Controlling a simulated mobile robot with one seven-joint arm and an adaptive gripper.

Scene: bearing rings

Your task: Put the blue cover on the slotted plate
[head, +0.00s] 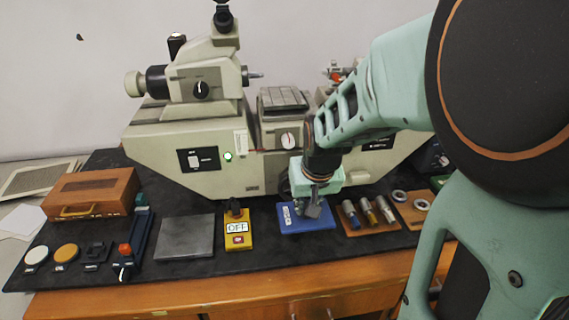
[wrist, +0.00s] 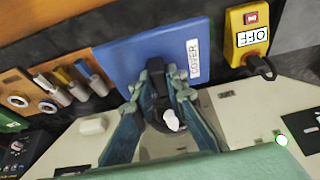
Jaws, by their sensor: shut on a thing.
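The blue cover (head: 291,223) is a flat rectangular panel with a white label, lying on the dark mat in front of the machine. In the wrist view the blue cover (wrist: 130,50) fills the upper middle, its label reading COVER. My gripper (head: 308,207) points down over the cover. A grooved grey block, which may be the slotted plate (head: 283,99), sits on top of the machine's middle.
A yellow OFF switch box (head: 238,238) stands close left of the cover, with a bare grey plate (head: 185,236) beyond it. A wooden tray of metal pins (head: 368,215) is close on the right. The machine (head: 190,140) rises behind.

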